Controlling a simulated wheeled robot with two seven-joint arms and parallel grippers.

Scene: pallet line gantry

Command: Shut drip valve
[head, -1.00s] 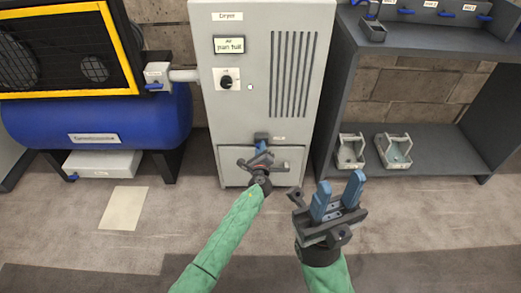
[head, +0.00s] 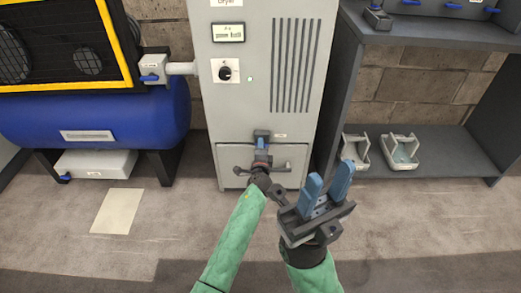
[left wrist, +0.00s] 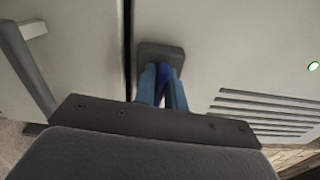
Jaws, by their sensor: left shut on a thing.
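The grey dryer cabinet (head: 235,110) stands in the middle of the head view. A small valve with a grey mount (head: 262,134) sits on its lower front; the mount also shows in the left wrist view (left wrist: 174,50). My left gripper (head: 261,153) is at this valve. In the left wrist view its blue fingers close on the darker blue valve handle (left wrist: 164,74), which stands between them. The fingers partly hide the handle, and its exact angle is hard to tell. My right gripper (head: 327,184) is open and empty, in front of the cabinet's lower right.
A blue tank (head: 90,120) and a valve box (head: 154,68) are on the left. A shelf unit (head: 333,90) is on the right, with two small trays (head: 401,151) on its lower shelf. A paper sheet (head: 118,211) lies on the floor.

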